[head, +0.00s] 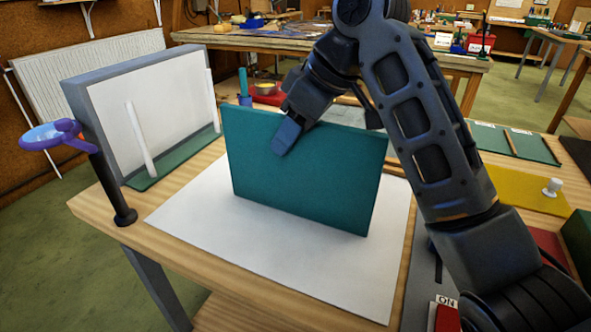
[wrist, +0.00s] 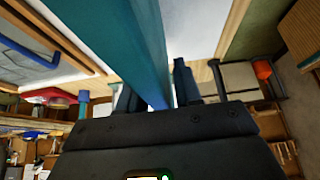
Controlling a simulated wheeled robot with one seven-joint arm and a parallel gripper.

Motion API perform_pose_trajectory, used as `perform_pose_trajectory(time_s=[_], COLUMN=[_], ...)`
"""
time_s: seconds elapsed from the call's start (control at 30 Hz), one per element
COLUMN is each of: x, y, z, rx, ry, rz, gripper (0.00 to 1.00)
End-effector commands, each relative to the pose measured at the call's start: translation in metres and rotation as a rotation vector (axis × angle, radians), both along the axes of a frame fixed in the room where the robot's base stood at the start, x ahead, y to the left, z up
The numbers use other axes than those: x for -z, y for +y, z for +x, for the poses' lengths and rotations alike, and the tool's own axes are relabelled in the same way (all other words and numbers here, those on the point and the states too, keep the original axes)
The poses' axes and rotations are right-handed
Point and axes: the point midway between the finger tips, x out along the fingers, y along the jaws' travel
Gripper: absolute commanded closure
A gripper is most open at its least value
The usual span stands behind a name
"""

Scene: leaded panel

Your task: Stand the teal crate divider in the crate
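The teal crate divider (head: 300,180) is a flat rectangular panel. It is upright on edge over a white sheet (head: 190,215); I cannot tell whether its lower edge touches the sheet. My gripper (head: 287,135) has come from above and is shut on the divider's top edge, with one finger on the front face and the other hidden behind. In the wrist view the divider (wrist: 148,45) runs between the two fingers (wrist: 157,95). I cannot make out for certain which thing is the crate; a dark green block-like thing (head: 577,235) is cut off at the right edge.
A grey-framed white panel (head: 150,100) with white posts and a green base (head: 165,165) stands at the left. A purple-blue lamp-like thing (head: 55,135) is clamped at the table corner. A yellow mat (head: 520,190) with a white knob (head: 552,187) lies right. Bare sheet lies before the divider.

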Motion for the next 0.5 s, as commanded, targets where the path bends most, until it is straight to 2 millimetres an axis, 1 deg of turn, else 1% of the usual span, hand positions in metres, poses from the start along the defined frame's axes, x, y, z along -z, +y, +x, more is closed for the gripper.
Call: perform_pose_trajectory(time_s=[0.03, 0.33, 0.5], x=[0.0, 0.0, 0.0], y=[0.0, 0.0, 0.0], z=[0.0, -0.0001, 0.0], rx=[0.0, 0.0, 0.0], ry=[0.0, 0.0, 0.0], rz=[0.0, 0.0, 0.0], gripper=[0.71, 1.0, 1.0])
